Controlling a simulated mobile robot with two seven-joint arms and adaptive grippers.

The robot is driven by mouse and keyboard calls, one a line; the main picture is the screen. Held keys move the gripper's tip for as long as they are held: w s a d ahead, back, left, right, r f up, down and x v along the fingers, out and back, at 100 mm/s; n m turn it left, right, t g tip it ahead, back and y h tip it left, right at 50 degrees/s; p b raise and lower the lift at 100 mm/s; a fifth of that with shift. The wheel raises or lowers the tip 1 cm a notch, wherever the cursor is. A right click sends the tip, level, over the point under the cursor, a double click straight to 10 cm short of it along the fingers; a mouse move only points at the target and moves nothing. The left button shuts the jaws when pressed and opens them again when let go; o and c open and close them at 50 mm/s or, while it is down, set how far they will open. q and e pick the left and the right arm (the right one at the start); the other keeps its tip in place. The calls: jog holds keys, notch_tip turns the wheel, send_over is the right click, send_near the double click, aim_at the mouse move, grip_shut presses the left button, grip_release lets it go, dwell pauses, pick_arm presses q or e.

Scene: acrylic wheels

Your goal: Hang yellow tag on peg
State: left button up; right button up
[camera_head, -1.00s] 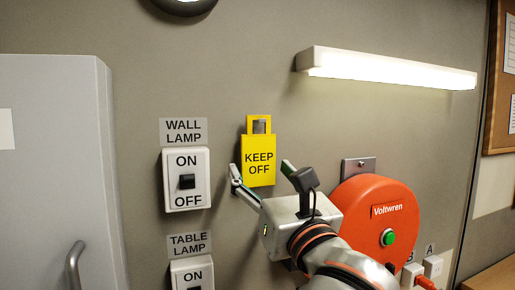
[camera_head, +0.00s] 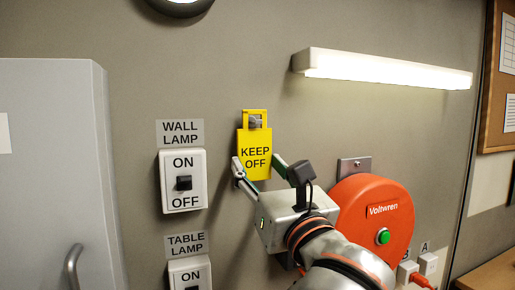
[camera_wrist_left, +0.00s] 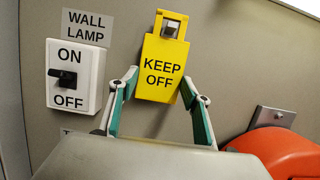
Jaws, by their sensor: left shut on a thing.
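The yellow "KEEP OFF" tag (camera_head: 254,142) is upright in front of the grey wall, with a square window in its narrower top part. It also shows in the left wrist view (camera_wrist_left: 161,68). My left gripper (camera_head: 257,168) is shut on the tag's lower part, one finger at each side edge. A small grey metal piece (camera_head: 255,121), apparently the peg, shows through the window; most of it is hidden. I cannot tell whether the tag rests on it or is clear of it. My right gripper is not in view.
Left of the tag is the WALL LAMP switch (camera_head: 183,181), with the TABLE LAMP switch (camera_head: 190,274) below. To the right are a metal plate (camera_head: 354,168) and an orange round Voltwren unit (camera_head: 372,222). A lit lamp (camera_head: 385,70) is above right.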

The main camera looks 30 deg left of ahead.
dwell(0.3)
pick_arm(q)
jog(key=shift+s+d, duration=1.15)
jog(key=shift+d, duration=0.25)
jog(key=shift+d, duration=0.1)
